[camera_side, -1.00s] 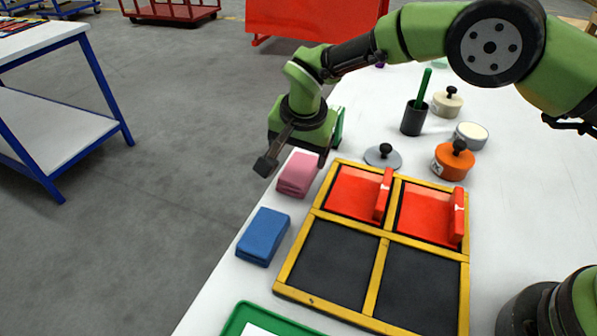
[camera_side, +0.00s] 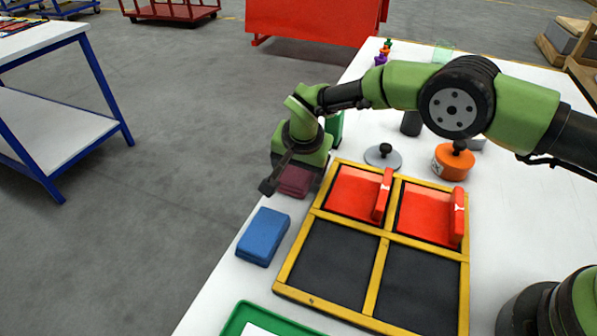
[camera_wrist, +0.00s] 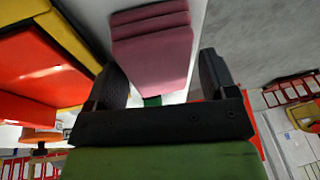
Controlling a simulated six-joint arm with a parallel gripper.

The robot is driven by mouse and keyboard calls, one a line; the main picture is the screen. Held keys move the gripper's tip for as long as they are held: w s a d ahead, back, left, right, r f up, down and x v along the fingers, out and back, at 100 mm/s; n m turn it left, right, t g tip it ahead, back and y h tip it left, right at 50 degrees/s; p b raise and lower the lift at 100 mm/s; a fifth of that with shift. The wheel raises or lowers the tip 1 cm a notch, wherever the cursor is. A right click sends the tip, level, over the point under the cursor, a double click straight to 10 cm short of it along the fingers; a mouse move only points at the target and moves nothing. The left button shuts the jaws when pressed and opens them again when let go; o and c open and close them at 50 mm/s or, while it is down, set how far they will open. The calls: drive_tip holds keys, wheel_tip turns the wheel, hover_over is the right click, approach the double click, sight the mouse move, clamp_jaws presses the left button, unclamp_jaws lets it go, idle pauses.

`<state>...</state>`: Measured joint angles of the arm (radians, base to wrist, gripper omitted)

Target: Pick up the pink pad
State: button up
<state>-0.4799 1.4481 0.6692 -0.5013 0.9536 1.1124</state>
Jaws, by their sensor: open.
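The pink pad (camera_side: 294,181) lies on the white table left of the yellow-framed tray, shaded by my gripper. In the wrist view the pad (camera_wrist: 152,45) shows as a stack of pink layers lying ahead, between the two fingers. My gripper (camera_side: 291,188) is open, with one finger to the left of the pad and the other to its right in the side view. In the wrist view my gripper (camera_wrist: 165,80) has its fingers apart on both sides of the pad. I cannot tell whether they touch it.
A blue pad (camera_side: 263,237) lies nearer on the table edge. A green-rimmed tray (camera_side: 238,318) is at the front.

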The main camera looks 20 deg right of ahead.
drive_tip(key=shift+f, duration=0.25)
drive_tip(key=shift+c, duration=0.2)
drive_tip(key=c, duration=0.6)
drive_tip(key=shift+c, duration=0.2)
drive_tip(key=shift+r, duration=0.1)
drive_tip(key=shift+r, duration=0.25)
drive_tip(key=shift+c, duration=0.4)
wheel_tip(320, 180, up, 10)
